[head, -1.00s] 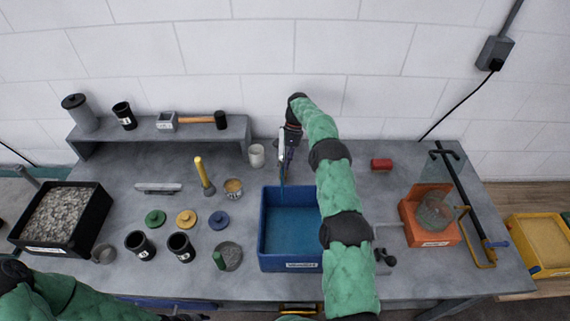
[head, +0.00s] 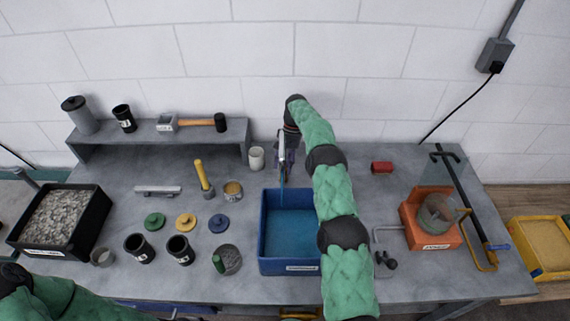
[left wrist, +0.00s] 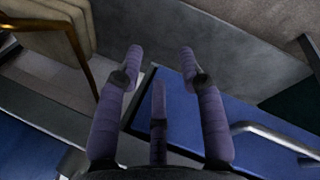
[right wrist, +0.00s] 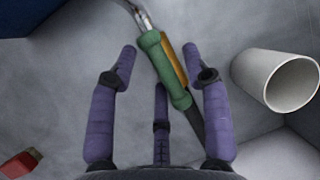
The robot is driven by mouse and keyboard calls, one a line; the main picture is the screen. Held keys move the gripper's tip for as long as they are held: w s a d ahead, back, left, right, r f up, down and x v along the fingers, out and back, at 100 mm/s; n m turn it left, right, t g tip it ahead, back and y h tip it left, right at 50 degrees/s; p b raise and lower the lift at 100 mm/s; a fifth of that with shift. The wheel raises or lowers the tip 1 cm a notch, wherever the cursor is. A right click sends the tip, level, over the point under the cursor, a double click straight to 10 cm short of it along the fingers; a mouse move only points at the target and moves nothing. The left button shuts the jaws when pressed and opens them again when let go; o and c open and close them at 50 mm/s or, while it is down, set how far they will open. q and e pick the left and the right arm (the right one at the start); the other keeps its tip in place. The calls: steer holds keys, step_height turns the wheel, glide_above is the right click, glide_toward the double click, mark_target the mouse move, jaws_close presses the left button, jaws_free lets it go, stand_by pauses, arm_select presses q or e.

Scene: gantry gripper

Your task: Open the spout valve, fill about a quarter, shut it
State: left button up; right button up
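In the right wrist view, the spout valve appears as a green grip (right wrist: 163,68) with an orange lever (right wrist: 178,60) beside it and a metal nozzle (right wrist: 142,17). A dark hose runs from its other end. My right gripper (right wrist: 166,65) is open, its purple fingers on either side of the grip; I cannot tell whether they touch it. In the head view the right gripper (head: 286,165) is low behind the blue tub (head: 262,240), partly hidden by my arm. A white cup (head: 257,158) stands left of it, also in the right wrist view (right wrist: 290,82). My left gripper (left wrist: 160,68) is open and empty, below bench level.
Left of the tub stand coloured lids (head: 186,221), black cups (head: 180,248) and a yellow-handled tool (head: 203,175). A black gravel bin (head: 92,232) is at far left. An orange stand (head: 428,232) is at right. A red block (head: 381,167) lies behind it.

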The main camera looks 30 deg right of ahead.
step_height(320, 180, up, 10)
stand_by(0.7)
stand_by(0.4)
